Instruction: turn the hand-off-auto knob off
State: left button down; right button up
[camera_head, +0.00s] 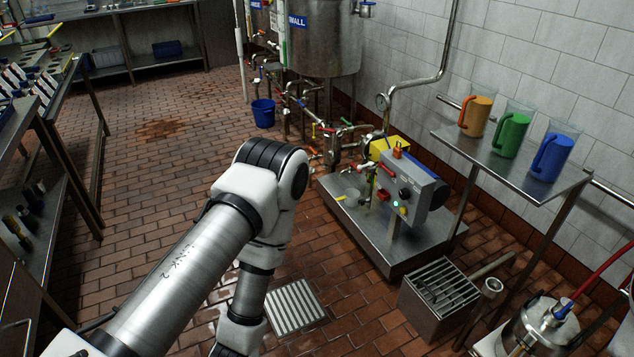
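A grey control box (409,188) stands on a low steel skid (365,228) right of centre. A small black knob (404,193) on its front face may be the hand-off-auto knob; its pointer position is too small to read. My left arm comes in from the lower left, bends at mid-picture and runs down out of the bottom edge. Its gripper is out of the picture, and the arm is apart from the box. My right arm and gripper do not show.
Pipes and valves (335,140) stand behind the skid under a steel tank (325,50). A shelf (520,170) with orange, green and blue jugs is at right. A grated steel box (440,290) and a metal pot (535,328) stand in front. Brick floor at left is clear.

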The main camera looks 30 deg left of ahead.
aim_at(403, 193)
jog(key=u, duration=0.25)
jog(key=i+l+z, duration=0.1)
jog(key=i, duration=0.3)
jog(key=i+l, duration=0.3)
jog(key=i+l+z, duration=0.15)
jog(key=i, duration=0.35)
